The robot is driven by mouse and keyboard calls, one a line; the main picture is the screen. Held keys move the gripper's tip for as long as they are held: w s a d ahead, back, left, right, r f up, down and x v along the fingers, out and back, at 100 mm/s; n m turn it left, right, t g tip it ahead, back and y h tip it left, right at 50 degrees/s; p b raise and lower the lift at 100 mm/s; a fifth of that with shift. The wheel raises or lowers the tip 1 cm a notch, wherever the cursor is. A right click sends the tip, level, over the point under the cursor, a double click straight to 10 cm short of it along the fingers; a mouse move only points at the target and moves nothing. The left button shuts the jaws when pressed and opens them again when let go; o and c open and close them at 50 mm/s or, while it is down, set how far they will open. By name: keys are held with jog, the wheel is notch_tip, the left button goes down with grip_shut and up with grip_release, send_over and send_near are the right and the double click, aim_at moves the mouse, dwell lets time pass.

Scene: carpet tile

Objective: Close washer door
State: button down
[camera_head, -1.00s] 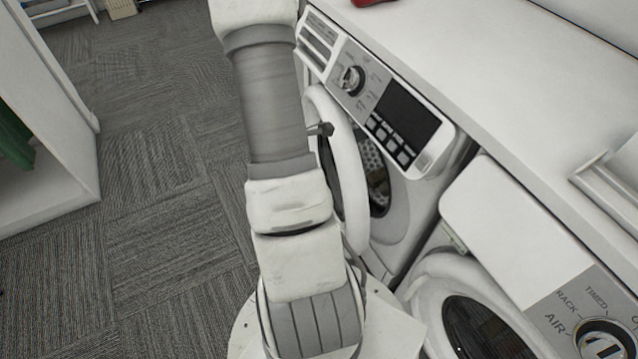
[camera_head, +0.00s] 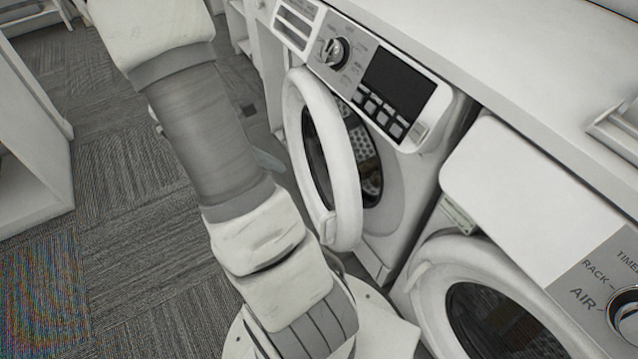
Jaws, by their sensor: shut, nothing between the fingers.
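The washer (camera_head: 408,165) stands under the white counter, with its dial and dark display on top. Its round white-rimmed door (camera_head: 347,215) stands open, swung out toward the left and the arm. The perforated drum shows through the gap between the door and the washer's front. My arm (camera_head: 205,130) rises on the left, apart from the door in the picture. My gripper is not visible; the far end of the arm runs out of the top of the picture.
A second machine (camera_head: 455,275) with a round door stands at the lower right. The white counter (camera_head: 530,60) runs above both. A white shelf unit (camera_head: 30,170) stands at the left. Carpet floor (camera_head: 125,200) is clear between it and my arm.

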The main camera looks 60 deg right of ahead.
jog(key=h, duration=0.1)
jog(key=b, duration=0.6)
send_near(331, 175)
jog(key=shift+x, duration=2.95)
